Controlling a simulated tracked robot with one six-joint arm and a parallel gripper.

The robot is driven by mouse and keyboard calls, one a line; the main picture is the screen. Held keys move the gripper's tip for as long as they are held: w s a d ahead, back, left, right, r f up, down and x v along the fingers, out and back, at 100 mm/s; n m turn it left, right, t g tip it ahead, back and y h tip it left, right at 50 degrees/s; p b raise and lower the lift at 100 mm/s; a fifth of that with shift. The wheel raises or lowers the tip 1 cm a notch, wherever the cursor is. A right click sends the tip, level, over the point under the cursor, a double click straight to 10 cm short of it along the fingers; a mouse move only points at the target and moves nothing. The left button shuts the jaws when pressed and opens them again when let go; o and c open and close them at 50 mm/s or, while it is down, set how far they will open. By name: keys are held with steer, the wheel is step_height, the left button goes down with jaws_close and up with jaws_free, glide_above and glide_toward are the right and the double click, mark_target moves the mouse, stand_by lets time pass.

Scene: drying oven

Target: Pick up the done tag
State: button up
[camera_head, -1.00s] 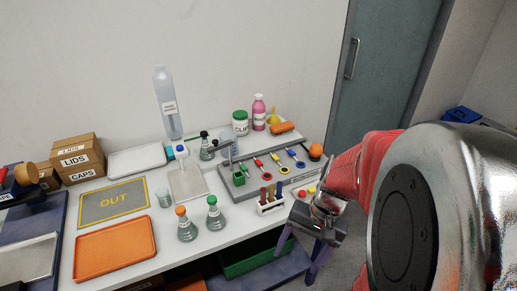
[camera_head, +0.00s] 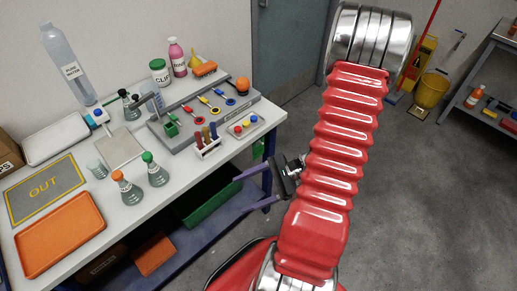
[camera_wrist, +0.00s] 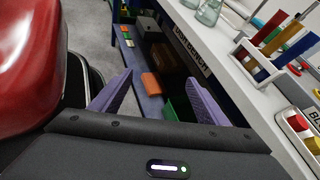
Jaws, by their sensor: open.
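I cannot make out a tag marked done in either view. A small green thing (camera_head: 258,148) shows at the right end of the bench, too small to read. My gripper (camera_head: 240,194) has two purple fingers, apart and empty. It is off the bench's right front side, below the top, pointing left toward the lower shelf. In the wrist view the open fingers (camera_wrist: 160,77) point toward the lower shelf, with a green bin (camera_wrist: 181,108) and an orange item (camera_wrist: 151,83) beyond them.
The bench top holds an orange tray (camera_head: 58,236), a grey OUT mat (camera_head: 43,188), flasks (camera_head: 155,172), a tube rack (camera_head: 208,148) and a button box (camera_head: 243,125). A yellow bucket (camera_head: 432,90) stands at the back right. The floor at right (camera_head: 430,200) is clear.

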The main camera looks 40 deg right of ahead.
steer(key=w+d+f+m+t+h, duration=0.1)
steer(key=w+d+f+m+t, duration=0.1)
steer(key=d+m+t, duration=0.25)
steer(key=m+t+h, duration=0.7)
steer(key=m+h, duration=0.3)
glide_toward(261, 142)
steer(key=w, duration=0.1)
steer(key=shift+w+f+n, duration=0.1)
steer(key=shift+w+n, duration=0.1)
steer(key=shift+n, duration=0.05)
steer(key=shift+w, duration=0.1)
steer(key=w, duration=0.8)
steer(key=shift+a, duration=0.15)
steer(key=shift+w, duration=0.2)
